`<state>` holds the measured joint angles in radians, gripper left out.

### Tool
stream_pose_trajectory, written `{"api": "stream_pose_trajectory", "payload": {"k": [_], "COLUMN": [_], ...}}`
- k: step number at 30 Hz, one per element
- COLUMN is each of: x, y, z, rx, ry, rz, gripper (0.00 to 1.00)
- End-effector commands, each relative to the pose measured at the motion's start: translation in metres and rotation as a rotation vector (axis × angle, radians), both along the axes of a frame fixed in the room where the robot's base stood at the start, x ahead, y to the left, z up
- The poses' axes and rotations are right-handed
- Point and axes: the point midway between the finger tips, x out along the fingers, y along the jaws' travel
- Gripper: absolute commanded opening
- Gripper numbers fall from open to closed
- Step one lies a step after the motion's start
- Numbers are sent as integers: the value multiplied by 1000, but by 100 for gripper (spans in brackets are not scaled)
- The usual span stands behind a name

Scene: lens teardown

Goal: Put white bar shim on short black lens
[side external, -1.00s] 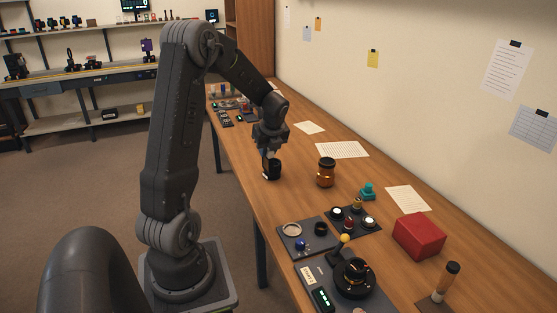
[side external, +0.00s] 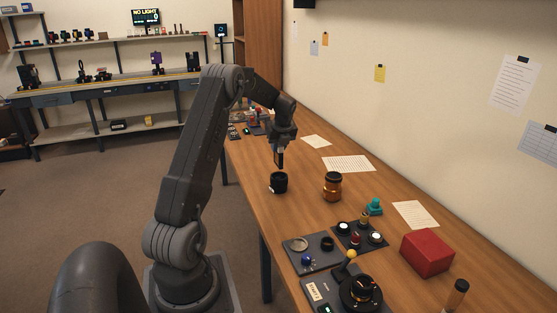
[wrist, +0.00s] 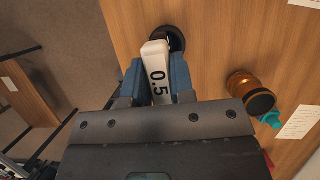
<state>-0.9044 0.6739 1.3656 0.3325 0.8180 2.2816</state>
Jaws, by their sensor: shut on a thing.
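The white bar shim (wrist: 157,70), marked 0.5, is held between the blue fingers of my gripper (wrist: 158,78) in the wrist view. Its far end overlaps the view of the short black lens (wrist: 178,38), a dark round barrel partly hidden behind it. In the side view the lens (side external: 279,184) stands upright on the wooden table, and my gripper (side external: 280,160) is above it with its fingers pointing down. The shim is hard to make out there. I cannot tell whether the shim touches the lens.
Nearer the camera are a teal part (side external: 375,206), dark trays of small parts (side external: 309,263) and a red box (side external: 427,252). Papers (side external: 348,163) lie along the wall side. The table's left edge is close to the lens.

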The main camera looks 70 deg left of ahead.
Motion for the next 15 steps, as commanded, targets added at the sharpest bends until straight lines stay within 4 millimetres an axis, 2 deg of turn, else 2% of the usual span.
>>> {"api": "stream_pose_trajectory", "payload": {"k": [9, 15], "x": [0, 0], "y": [0, 0], "z": [-39, -40], "rx": [0, 1], "ry": [0, -2], "rz": [-1, -1], "gripper": [0, 0]}}
